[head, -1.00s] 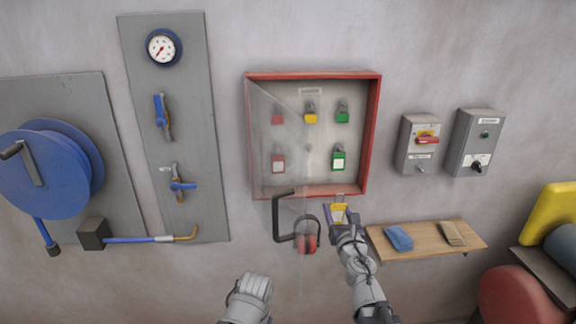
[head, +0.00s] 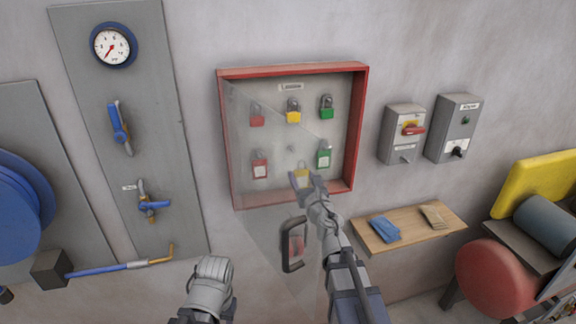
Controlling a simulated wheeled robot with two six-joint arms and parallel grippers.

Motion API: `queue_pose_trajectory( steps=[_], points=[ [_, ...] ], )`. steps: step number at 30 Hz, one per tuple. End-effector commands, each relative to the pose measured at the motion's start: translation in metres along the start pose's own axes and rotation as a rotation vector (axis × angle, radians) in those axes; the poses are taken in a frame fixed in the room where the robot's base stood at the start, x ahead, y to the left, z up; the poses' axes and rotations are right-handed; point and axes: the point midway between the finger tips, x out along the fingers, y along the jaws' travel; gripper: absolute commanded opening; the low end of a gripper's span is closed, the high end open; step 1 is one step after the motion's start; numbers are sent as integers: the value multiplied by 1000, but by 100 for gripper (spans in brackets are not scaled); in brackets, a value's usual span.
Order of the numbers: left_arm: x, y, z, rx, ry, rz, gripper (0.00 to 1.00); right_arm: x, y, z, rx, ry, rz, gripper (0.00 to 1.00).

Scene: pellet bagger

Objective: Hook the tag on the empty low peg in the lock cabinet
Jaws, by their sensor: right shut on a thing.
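The lock cabinet (head: 361,130) is a shallow red-framed box on the wall, with padlocks and tags on its grey back. The empty low peg (head: 290,148) is a small stub between the red-and-white tag (head: 260,164) and the green-and-white tag (head: 323,155). My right gripper (head: 306,182) is shut on the yellow tag (head: 302,174), in front of the cabinet's lower part, below and slightly right of the peg. The gripper hides part of the tag. The tag appears apart from the peg. My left gripper (head: 209,278) is low at the front; its fingers cannot be made out.
The clear cabinet door (head: 265,225) stands open toward me, with a black handle (head: 288,252) left of my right arm. A wooden shelf (head: 446,228) with cloths is at right. Switch boxes (head: 403,135) hang above it. A valve panel (head: 75,90) is at left.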

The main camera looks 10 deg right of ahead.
Motion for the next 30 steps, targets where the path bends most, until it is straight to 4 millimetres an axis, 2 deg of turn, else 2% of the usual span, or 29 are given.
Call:
queue_pose_trajectory(
  steps=[17,30],
  points=[
    [0,0,0,0,0,0,47,8,-4,1,-7,0,1,0],
    [2,0,0,0,0,0,47,30,-4,-2,-7,0,1,0]
  ],
)
